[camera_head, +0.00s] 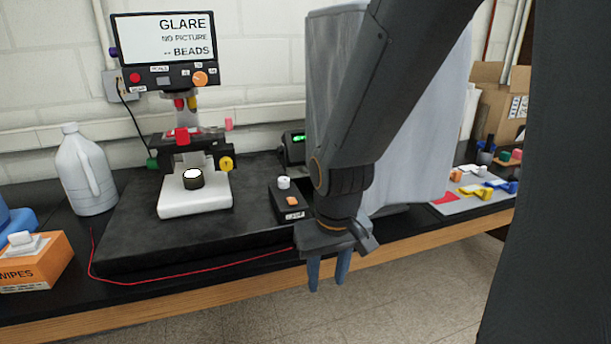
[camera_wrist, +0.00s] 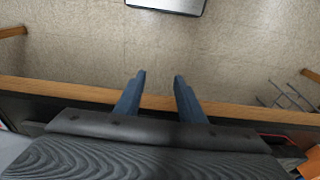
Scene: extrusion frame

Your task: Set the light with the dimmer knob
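A small black control box (camera_head: 290,205) stands on the dark slab. It has a white knob (camera_head: 284,183) on top, an orange button and a label too small to read; the knob appears to be the dimmer. Left of it is a microscope with a white base (camera_head: 195,198) and a bright round light (camera_head: 193,174). Its screen (camera_head: 168,38) reads "GLARE", "NO PICTURE" and "BEADS". My gripper (camera_head: 327,287) points down at the bench's front edge, right of and nearer than the box. Its blue fingers (camera_wrist: 157,80) are apart and empty. The wrist view shows no knob.
A white jug (camera_head: 85,172) and a wipes box (camera_head: 35,262) stand at left. A red cable (camera_head: 190,270) crosses the front of the slab. A grey draped cover (camera_head: 420,140) is behind my arm. A tray (camera_head: 465,205) of coloured parts lies right.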

